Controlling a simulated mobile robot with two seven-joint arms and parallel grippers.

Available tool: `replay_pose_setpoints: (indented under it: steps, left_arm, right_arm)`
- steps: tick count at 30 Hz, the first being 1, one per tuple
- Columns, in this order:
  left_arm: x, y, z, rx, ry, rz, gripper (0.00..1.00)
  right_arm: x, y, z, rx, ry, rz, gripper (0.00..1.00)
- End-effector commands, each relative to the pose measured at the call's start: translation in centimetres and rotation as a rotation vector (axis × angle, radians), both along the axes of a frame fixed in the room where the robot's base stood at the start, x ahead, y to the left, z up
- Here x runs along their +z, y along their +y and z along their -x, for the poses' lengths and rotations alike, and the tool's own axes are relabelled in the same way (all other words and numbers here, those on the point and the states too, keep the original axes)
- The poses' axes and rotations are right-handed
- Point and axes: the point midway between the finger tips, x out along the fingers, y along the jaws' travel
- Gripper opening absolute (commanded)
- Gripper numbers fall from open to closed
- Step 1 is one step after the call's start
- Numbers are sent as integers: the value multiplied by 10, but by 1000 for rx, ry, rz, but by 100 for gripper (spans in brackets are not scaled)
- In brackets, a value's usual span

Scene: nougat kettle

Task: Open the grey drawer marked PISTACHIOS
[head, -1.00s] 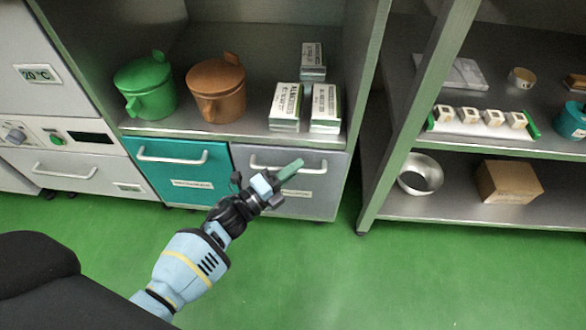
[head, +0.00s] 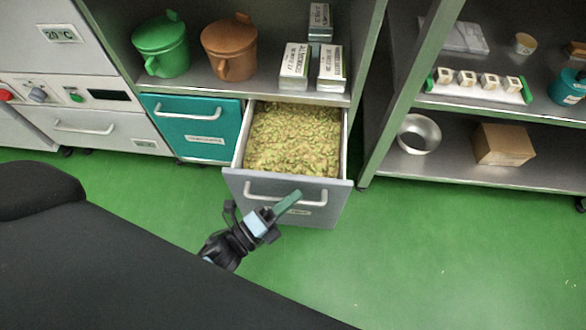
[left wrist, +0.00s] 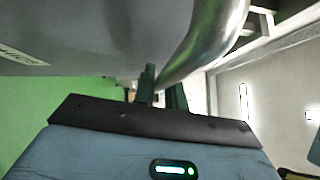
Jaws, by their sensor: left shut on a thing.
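The grey drawer (head: 235,186) stands pulled out from under the counter, filled with green and brown pistachios (head: 293,140). Its light bar handle (head: 262,199) runs across the front, and its label is partly covered by my gripper. My left gripper (head: 283,205) is at the drawer front, shut on the handle. In the left wrist view, the handle (left wrist: 205,40) curves down to the fingers (left wrist: 160,88), with the drawer front (left wrist: 80,35) at upper left. My right gripper is in neither view.
A closed teal drawer (head: 192,137) is left of the grey one. Green (head: 162,48) and brown (head: 230,50) pots and several boxes (head: 295,66) stand on the counter above. A shelf at right holds a metal bowl (head: 418,135) and a cardboard box (head: 502,145). Green floor (head: 450,250) in front is clear.

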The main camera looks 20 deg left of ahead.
Motion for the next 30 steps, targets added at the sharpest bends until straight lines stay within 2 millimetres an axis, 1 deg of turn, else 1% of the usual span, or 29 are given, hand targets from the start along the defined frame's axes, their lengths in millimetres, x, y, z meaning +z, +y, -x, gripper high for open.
replay_pose_setpoints:
  steps: [1, 3, 7, 11, 20, 21, 25, 30]
  left_arm:
    - [1, -2, 9, 3, 0, 1, 0]
    - [1, -4, 17, 3, 0, 1, 0]
    - [1, -7, 27, 3, -2, 0, 0]
    - [1, -8, 31, 3, -2, -1, 0]
    - [0, -8, 31, 4, -2, 0, 0]
    - [0, -8, 31, 4, -2, 0, 16]
    - [0, -8, 31, 3, -2, 0, 34]
    - [0, -9, 32, 2, -1, 0, 34]
  right_arm:
    - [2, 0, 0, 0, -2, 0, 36]
    - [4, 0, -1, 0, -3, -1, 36]
    - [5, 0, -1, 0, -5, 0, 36]
    - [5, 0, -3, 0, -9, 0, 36]
    - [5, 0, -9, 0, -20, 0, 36]
    - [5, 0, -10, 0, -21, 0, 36]
    - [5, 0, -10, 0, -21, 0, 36]
    - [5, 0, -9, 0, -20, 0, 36]
